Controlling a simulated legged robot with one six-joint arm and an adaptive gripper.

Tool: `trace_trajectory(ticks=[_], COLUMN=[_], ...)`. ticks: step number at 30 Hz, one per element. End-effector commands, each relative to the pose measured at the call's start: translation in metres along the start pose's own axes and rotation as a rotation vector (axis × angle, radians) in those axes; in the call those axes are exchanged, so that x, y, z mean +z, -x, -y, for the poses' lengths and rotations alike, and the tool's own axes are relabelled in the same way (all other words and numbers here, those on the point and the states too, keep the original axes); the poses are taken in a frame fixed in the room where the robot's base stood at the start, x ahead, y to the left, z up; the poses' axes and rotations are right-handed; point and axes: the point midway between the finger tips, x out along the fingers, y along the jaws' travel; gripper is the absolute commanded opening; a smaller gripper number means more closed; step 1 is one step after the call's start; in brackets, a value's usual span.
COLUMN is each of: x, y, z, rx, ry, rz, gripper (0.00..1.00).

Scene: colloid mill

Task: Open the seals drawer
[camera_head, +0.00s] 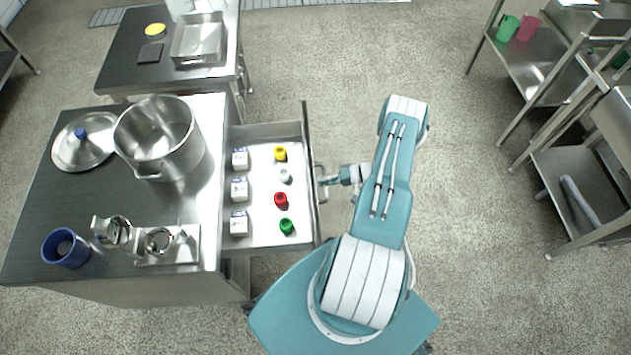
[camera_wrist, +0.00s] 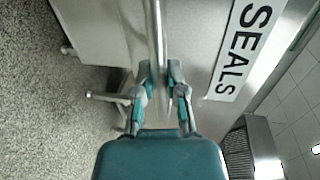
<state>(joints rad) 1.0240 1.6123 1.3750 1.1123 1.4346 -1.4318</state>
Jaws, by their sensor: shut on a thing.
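The seals drawer (camera_head: 258,131) stands pulled out from the right side of the steel workbench in the head view. Inside it are white boxes along the left and yellow, white, red and green round pieces to their right. In the wrist view its front (camera_wrist: 205,40) carries a white label reading SEALS (camera_wrist: 240,50). My gripper (camera_head: 322,182) is at the drawer's right-hand front. In the wrist view my gripper (camera_wrist: 160,80) is shut on the bar handle (camera_wrist: 157,35), with a finger on each side of it.
On the workbench (camera_head: 55,200) stand a large steel pot (camera_head: 160,140), a lid (camera_head: 85,142), a blue cup (camera_head: 65,248) and a small metal device (camera_head: 160,241). Steel shelves (camera_head: 530,70) stand at the right. The floor between my arm and the shelves is clear.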

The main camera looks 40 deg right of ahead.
Motion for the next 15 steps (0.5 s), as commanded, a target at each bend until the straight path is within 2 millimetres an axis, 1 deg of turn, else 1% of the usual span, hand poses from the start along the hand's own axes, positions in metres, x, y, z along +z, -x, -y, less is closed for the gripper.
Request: trace_trajectory(ticks=[1, 12, 13, 14, 15], x=[0.0023, 0.0026, 0.0026, 0.0026, 0.0024], y=[0.0001, 0.0009, 0.0008, 0.0008, 0.0009], z=[-0.0039, -0.0041, -0.0040, -0.0039, -0.0036], rx=[0.008, 0.007, 0.007, 0.006, 0.006], ry=[-0.004, -0.004, -0.004, -0.004, -0.004], rz=[0.002, 0.003, 0.003, 0.003, 0.003], gripper=[0.00, 0.00, 0.29, 0.42, 0.51])
